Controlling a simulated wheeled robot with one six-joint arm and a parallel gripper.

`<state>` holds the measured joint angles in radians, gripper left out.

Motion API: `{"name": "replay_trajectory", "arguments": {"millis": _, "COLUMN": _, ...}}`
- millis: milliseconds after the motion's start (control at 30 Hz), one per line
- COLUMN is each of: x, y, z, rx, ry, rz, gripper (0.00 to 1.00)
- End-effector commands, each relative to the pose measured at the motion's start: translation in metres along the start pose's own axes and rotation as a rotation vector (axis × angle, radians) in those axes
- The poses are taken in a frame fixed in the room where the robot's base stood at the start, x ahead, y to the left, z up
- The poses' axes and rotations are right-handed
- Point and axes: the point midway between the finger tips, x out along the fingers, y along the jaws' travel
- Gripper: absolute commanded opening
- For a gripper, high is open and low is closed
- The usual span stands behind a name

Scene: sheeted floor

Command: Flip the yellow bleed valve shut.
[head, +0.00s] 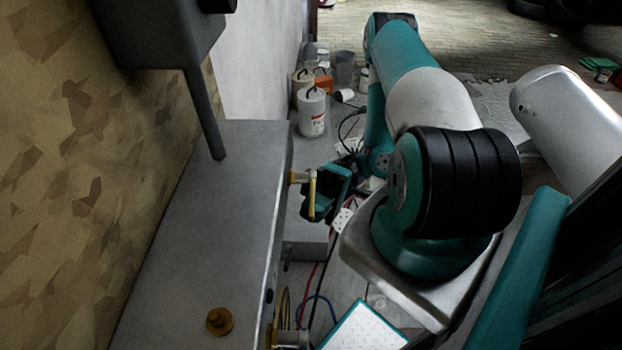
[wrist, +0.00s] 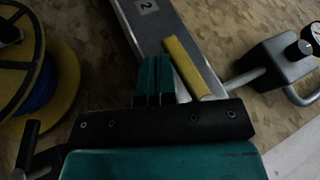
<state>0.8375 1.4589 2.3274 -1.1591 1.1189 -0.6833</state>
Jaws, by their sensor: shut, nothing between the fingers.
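The yellow bleed valve lever (head: 312,187) sits on a brass stub (head: 297,176) on the right side of the long grey box. In the wrist view the yellow lever (wrist: 187,66) is a flat bar lying slanted, roughly along the box's length. My gripper (head: 328,194) is beside the lever, on its right in the head view. In the wrist view its teal fingers (wrist: 155,80) are together and empty, just left of the lever. I cannot tell whether they touch it. The lever's lower end is close to the dark gripper body, and its pivot is hidden.
The grey box (head: 215,225) carries a brass knob (head: 219,320); a label "2" (wrist: 145,5) shows in the wrist view. A gauge on a grey block (wrist: 283,62) is right, a yellow reel (wrist: 62,75) left.

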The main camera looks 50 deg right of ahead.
Motion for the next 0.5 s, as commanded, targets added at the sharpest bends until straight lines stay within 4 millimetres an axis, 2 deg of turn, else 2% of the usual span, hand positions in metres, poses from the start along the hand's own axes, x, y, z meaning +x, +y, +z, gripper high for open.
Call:
{"name": "replay_trajectory", "arguments": {"millis": 367, "x": -0.0007, "y": -0.0003, "z": 0.0004, "rx": -0.001, "ry": 0.002, "rz": 0.000, "gripper": 0.00}}
{"name": "replay_trajectory", "arguments": {"millis": 500, "x": -0.0084, "y": 0.0012, "z": 0.0001, "rx": -0.004, "ry": 0.004, "rz": 0.001, "gripper": 0.00}}
